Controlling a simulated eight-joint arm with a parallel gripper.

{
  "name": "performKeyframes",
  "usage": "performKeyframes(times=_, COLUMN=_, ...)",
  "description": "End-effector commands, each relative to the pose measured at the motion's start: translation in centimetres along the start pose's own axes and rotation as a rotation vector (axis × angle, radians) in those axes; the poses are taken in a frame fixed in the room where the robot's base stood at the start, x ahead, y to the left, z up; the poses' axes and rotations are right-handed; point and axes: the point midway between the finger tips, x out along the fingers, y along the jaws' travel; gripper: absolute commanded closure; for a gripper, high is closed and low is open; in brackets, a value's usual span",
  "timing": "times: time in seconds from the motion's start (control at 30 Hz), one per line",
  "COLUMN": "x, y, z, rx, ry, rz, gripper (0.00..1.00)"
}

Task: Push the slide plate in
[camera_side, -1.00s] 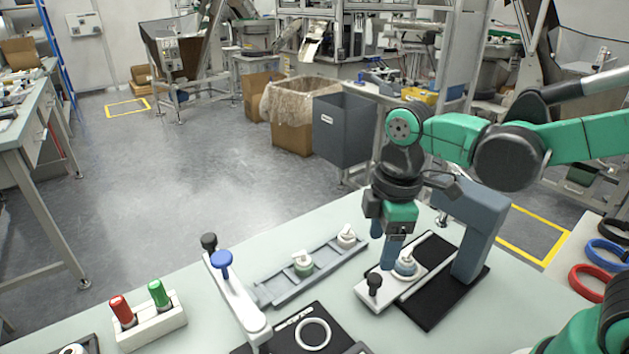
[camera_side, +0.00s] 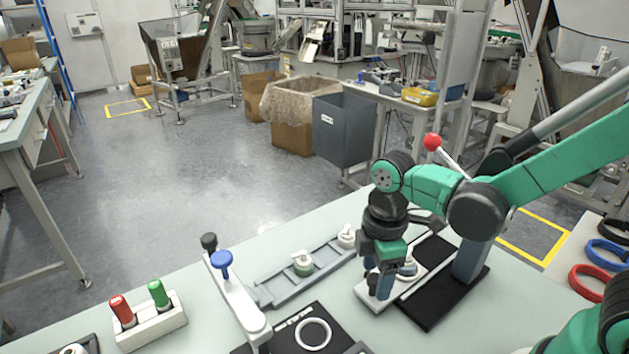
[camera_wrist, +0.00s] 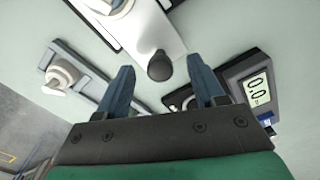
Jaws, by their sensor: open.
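The slide plate (camera_side: 366,293) is a white plate lying partly on a black base (camera_side: 432,302) on the bench. A pale fitting (camera_side: 408,268) sits on it, partly hidden by my gripper. In the wrist view the plate (camera_wrist: 150,30) is at the top, with a dark round knob (camera_wrist: 159,66) at its near end. My gripper (camera_side: 381,291) is low over the knob end and hides the knob in the side view. In the wrist view its blue fingers (camera_wrist: 160,72) are open, one on each side of the knob, with gaps showing.
A grey-blue press column (camera_side: 468,262) with a red-ball lever (camera_side: 433,142) stands behind. A grey rail (camera_side: 310,272) with fittings and a blue-knobbed clamp (camera_side: 237,303) are to the left. A display unit (camera_wrist: 257,92) lies close to the right finger.

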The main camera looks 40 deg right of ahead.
Motion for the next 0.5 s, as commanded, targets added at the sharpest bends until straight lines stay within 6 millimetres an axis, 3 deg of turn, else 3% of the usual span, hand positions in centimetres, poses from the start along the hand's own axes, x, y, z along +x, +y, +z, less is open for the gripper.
performKeyframes(times=0.07, x=-0.01, y=0.0, z=0.0, rx=0.0, ry=0.0, rz=0.0, gripper=0.38)
performKeyframes(times=0.2, x=-0.02, y=0.0, z=0.0, rx=0.0, ry=0.0, rz=0.0, gripper=0.77)
performKeyframes(times=0.3, x=-0.03, y=0.0, z=0.0, rx=0.0, ry=0.0, rz=0.0, gripper=1.0)
performKeyframes(times=0.5, x=-0.03, y=0.01, z=0.0, rx=0.0, ry=0.0, rz=0.0, gripper=1.0)
